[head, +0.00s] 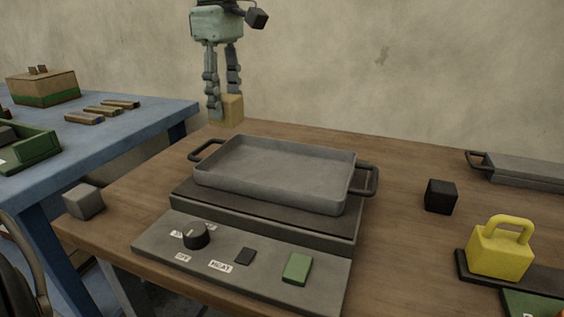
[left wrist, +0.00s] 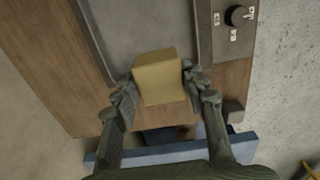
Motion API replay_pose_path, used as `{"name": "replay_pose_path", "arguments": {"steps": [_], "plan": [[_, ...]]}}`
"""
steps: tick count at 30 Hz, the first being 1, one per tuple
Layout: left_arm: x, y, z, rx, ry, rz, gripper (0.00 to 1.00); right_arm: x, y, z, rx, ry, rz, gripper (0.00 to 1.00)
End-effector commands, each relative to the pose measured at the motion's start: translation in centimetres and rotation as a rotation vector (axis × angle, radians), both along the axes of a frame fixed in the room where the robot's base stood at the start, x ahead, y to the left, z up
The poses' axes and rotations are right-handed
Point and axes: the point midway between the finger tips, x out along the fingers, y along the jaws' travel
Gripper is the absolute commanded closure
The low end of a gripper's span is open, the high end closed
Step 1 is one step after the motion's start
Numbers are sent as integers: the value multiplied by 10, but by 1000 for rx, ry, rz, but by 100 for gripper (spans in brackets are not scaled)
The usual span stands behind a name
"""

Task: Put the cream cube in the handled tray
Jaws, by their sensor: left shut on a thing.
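The cream cube (head: 232,109) is between the fingers of my left gripper (head: 226,108) in the head view, held in the air above the far left part of the wooden table. The gripper points down and is shut on the cube. In the left wrist view the cube (left wrist: 159,77) sits between both fingertips (left wrist: 158,88), with part of the tray behind it. The grey handled tray (head: 275,176) is empty and rests on a dark plate, to the right of and below the cube in the head view. My right gripper is not in view.
The control panel (head: 240,262) with a knob and a green button is in front of the tray. A grey cube (head: 84,202) is at the left edge, a black cube (head: 440,196) to the right. A yellow handled weight (head: 499,252) stands at right. A blue table (head: 110,140) adjoins left.

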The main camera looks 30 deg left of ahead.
Motion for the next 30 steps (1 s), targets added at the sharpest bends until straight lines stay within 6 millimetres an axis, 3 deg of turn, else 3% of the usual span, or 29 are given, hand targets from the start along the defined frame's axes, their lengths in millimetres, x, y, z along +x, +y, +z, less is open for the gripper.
{"name": "replay_pose_path", "arguments": {"steps": [6,12,19,27,30], "plan": [[21,-47,-32,2,7,-5,89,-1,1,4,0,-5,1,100],[37,-79,-53,1,2,-2,89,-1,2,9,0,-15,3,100],[41,-89,-64,-1,2,0,89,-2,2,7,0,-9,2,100],[41,-88,-98,0,1,-1,89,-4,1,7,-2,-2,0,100],[41,-88,-98,0,-1,0,89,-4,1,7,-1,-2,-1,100]]}}
